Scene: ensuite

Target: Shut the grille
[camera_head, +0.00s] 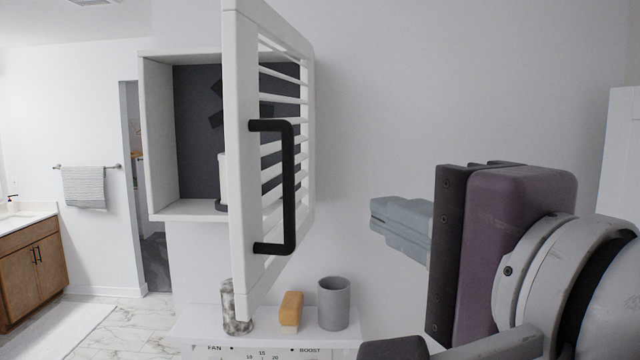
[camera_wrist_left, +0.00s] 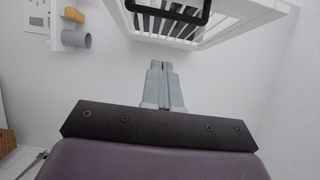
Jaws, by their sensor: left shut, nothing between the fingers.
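The grille (camera_head: 302,85) is a white slatted door with a black bar handle (camera_head: 289,185). It stands open, swung out toward me from the right side of a white wall box (camera_head: 160,140) with a dark inside. In the left wrist view the grille (camera_wrist_left: 215,30) and its handle (camera_wrist_left: 168,18) show at the top. My left gripper (camera_head: 374,215) is shut and empty, to the right of the grille and apart from it. In the wrist view its fingertips (camera_wrist_left: 158,64) are together below the grille. My right gripper is out of view.
Below the grille, a white ledge (camera_head: 270,332) holds a speckled cup (camera_head: 232,312), a tan block (camera_head: 291,309) and a grey cup (camera_head: 333,305). A white pale object (camera_head: 222,175) stands inside the box, partly hidden by the grille. Bare wall lies right of the grille.

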